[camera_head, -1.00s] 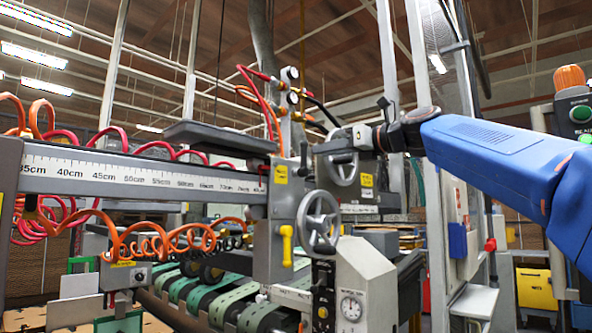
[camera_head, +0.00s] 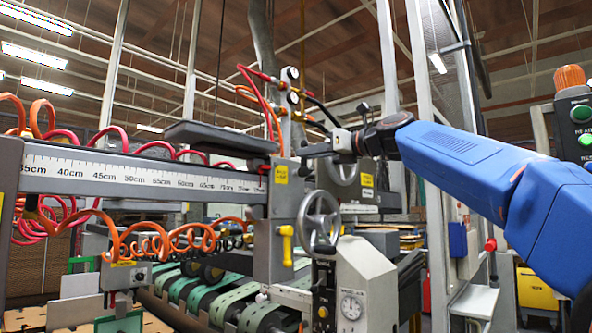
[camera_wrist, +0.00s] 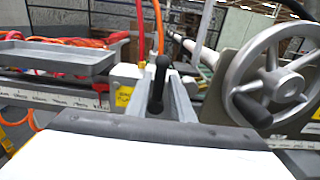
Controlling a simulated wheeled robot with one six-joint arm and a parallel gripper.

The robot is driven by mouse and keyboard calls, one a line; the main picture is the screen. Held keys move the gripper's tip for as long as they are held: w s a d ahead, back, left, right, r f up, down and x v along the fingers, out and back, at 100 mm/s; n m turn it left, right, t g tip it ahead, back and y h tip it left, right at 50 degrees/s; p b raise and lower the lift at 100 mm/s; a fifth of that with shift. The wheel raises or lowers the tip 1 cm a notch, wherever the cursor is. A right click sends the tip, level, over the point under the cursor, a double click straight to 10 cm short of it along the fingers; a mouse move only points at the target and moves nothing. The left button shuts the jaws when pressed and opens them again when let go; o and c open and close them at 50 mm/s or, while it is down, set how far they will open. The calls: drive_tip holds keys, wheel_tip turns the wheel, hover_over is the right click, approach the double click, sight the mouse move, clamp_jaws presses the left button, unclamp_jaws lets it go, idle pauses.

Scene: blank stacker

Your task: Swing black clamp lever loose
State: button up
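The black clamp lever (camera_wrist: 159,82) stands nearly upright in the wrist view, with a rounded knob on top. My gripper (camera_wrist: 161,78) has its two grey fingers on either side of it. A gap shows between the fingers, and the lever is in or just beyond it; I cannot tell if either finger touches. In the head view my gripper (camera_head: 305,151) is at the top of the grey post beside the ruler beam, and the lever is hard to make out there.
A spoked handwheel (camera_wrist: 272,80) with a black knob is close on the right in the wrist view. A grey tray (camera_wrist: 58,60) is on the left. A lower handwheel (camera_head: 319,220) stands below my gripper.

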drive_tip(key=s+a+f+n, duration=0.1)
drive_tip(key=n, duration=0.3)
drive_tip(key=s+a+f+n, duration=0.1)
drive_tip(key=n, duration=0.3)
drive_tip(key=s+a+f+n, duration=0.1)
drive_tip(key=n, duration=0.4)
drive_tip(key=shift+s+a, duration=0.1)
drive_tip(key=shift+a, duration=0.25)
drive_tip(key=n, duration=0.1)
drive_tip(key=f+n, duration=0.1)
drive_tip(key=n, duration=0.1)
drive_tip(key=shift+s+a+f+n, duration=0.1)
drive_tip(key=shift+f+n, duration=0.15)
drive_tip(key=shift+n, duration=0.05)
drive_tip(key=v, duration=0.9)
idle(0.4)
idle(0.4)
